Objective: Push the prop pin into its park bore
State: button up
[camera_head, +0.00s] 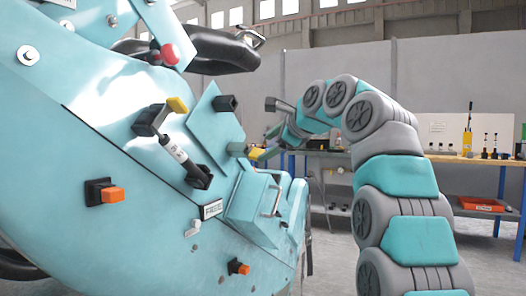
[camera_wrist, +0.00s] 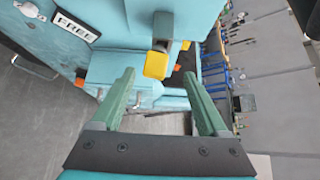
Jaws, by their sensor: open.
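A yellow block (camera_head: 256,154), which appears to be the head of the prop pin, sticks out from the turquoise train body beside a flat panel (camera_head: 213,127). In the wrist view this yellow block (camera_wrist: 156,65) sits on a grey stem, between and just beyond my fingertips. My gripper (camera_wrist: 159,76) is open, with one green finger on each side of the block; I see no clear contact. In the head view my gripper (camera_head: 269,147) is small and close to the block, coming from the right. I cannot make out the park bore.
A second yellow-tipped lever (camera_head: 177,105) and a strut (camera_head: 180,153) are on the train's side. Orange buttons (camera_head: 112,195), a FREE label (camera_head: 211,209) and a turquoise box with a handle (camera_head: 255,208) are lower down. A workbench (camera_head: 460,158) with tools stands behind my arm.

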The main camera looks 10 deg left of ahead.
jog(key=shift+v, duration=1.1)
jog(key=s+d+f+n+g+h, duration=0.2)
jog(key=s+d+f+n, duration=0.15)
jog(key=s+f, duration=0.4)
jog(key=s+d+f+n+g+h, duration=0.15)
jog(key=s+d+f, duration=0.25)
jog(key=f, duration=0.6)
jog(key=s+d+f+n+g+h, duration=0.25)
jog(key=s+f, duration=0.35)
jog(key=f, duration=0.3)
jog(key=s+d+f+n+g, duration=0.2)
jog(key=s+d+f+n, duration=0.1)
jog(key=s+f, duration=0.4)
jog(key=s+d+f+n+g+h, duration=0.1)
jog(key=s+d+f+n+g, duration=0.1)
jog(key=s+f, duration=0.5)
jog(key=s+d+f+n+g+h, duration=0.1)
jog(key=s+d+f+n, duration=0.3)
jog(key=s, duration=1.3)
notch_tip(320, 180, down, 4)
jog(key=shift+d+r+g, duration=0.1)
jog(key=shift+d+g, duration=0.4)
jog(key=shift+d, duration=0.55)
jog(key=shift+n, duration=0.25)
